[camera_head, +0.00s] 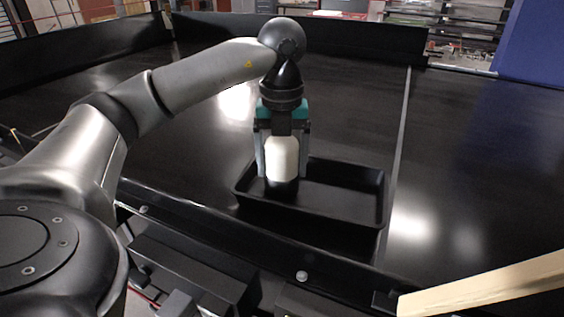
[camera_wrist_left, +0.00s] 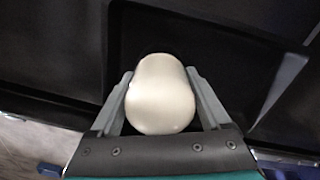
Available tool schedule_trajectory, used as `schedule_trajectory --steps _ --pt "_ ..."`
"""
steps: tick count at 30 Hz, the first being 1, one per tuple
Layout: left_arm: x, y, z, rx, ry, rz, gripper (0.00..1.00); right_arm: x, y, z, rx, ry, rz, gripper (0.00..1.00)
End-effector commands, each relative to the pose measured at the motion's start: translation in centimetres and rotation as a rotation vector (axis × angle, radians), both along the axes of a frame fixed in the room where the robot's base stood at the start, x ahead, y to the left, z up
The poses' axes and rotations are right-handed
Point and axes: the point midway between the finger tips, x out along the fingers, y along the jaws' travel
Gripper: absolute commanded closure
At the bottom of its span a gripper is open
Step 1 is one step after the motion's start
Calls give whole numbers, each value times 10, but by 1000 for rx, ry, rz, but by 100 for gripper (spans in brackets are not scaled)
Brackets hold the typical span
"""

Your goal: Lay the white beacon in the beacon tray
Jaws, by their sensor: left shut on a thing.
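The white beacon (camera_head: 282,156) is upright between the fingers of my left gripper (camera_head: 284,165), which is shut on it. In the head view the beacon's lower end is dark and shows over the left part of the black tray (camera_head: 345,216). I cannot tell whether the beacon touches the tray floor. In the left wrist view the beacon (camera_wrist_left: 160,95) shows its rounded white top between the two grey fingers (camera_wrist_left: 162,100). The right part of the tray looks empty. My right gripper is not in view.
The tray stands on a wide black conveyor surface (camera_head: 180,140) near its front rail (camera_head: 190,214). A thin seam (camera_head: 402,125) runs just right of the tray. A pale wooden bar (camera_head: 490,287) juts in at lower right. The belt behind the tray is clear.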

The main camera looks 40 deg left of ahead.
Motion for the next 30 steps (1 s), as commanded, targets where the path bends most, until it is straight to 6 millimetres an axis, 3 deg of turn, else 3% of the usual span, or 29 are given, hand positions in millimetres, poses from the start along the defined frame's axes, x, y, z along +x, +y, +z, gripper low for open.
schedule_trajectory --steps 2,3,8,16,20,24,30 --pt "0 0 -3 -1 -1 0 90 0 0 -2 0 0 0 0" --pt "0 0 -4 -1 1 0 19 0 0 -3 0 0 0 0" --pt "0 0 -3 -1 1 -1 1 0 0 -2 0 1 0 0" --pt "0 0 -2 -1 1 -1 0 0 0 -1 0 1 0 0" --pt "1 -1 8 -2 -1 -1 0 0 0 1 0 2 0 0" --pt "1 -1 36 -2 -6 -2 0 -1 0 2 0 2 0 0" --pt "1 0 78 0 -3 -1 0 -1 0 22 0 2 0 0"
